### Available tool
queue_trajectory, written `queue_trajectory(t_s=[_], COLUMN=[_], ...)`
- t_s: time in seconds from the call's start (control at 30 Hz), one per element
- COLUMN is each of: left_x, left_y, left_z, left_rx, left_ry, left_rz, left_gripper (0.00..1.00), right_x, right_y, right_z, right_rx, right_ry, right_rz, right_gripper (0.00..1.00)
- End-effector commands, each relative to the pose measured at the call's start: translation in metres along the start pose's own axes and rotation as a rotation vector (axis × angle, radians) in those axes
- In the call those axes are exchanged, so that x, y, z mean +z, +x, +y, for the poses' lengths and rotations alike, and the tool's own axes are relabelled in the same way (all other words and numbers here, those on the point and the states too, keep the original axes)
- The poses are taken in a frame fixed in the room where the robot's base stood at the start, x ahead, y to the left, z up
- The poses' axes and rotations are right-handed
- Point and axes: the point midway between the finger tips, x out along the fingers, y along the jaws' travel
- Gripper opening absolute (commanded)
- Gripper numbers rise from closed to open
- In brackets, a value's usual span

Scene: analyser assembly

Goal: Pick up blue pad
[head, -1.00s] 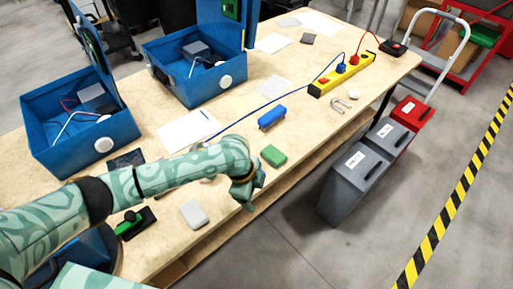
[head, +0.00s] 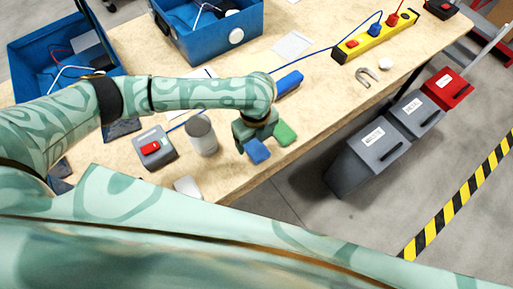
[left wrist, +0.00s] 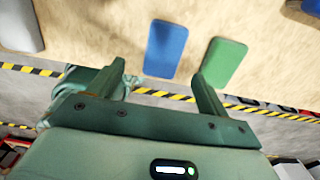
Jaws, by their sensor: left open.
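The blue pad (head: 257,151) lies flat near the front edge of the wooden table. My left gripper (head: 254,134) is open and empty, pointing down close over it. In the left wrist view the blue pad (left wrist: 165,48) shows whole, ahead of the gap between the open fingers (left wrist: 158,72). The green pad (head: 285,133) lies just right of the blue one; it also shows in the left wrist view (left wrist: 224,63), beyond the right finger. In the head view the gripper hides part of the blue pad. My right gripper is not in view.
A pale grey pad (head: 187,186), a grey cylinder (head: 202,136) and a grey box with a red switch (head: 155,147) stand left of the gripper. A blue block (head: 289,83) lies behind it. Grey bins (head: 370,150) stand on the floor past the table edge.

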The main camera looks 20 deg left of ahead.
Motion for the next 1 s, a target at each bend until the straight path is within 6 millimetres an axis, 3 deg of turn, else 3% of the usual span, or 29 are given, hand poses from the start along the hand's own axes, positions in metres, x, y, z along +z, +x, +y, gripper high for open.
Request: queue_trajectory(t_s=[0.17, 0.47, 0.7, 0.87, 1.0], left_x=[0.001, 0.006, 0.007, 0.007, 0.007], left_y=[0.011, 0.057, 0.056, 0.056, 0.056], left_z=[-0.001, -0.006, -0.006, -0.006, -0.006], left_rx=[-0.001, 0.0, -0.003, -0.002, -0.002], left_ry=[0.0, 0.0, 0.001, 0.001, 0.001], left_rz=[0.0, 0.001, -0.001, -0.001, -0.001], left_gripper=[0.78, 0.78, 0.78, 0.34, 0.3], right_x=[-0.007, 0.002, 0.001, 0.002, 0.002], right_y=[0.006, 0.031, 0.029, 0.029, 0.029], right_z=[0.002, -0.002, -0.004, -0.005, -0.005], right_rx=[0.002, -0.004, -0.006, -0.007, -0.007], right_ry=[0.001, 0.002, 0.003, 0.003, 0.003], right_rz=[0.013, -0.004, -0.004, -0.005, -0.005], right_gripper=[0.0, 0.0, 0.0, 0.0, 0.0])
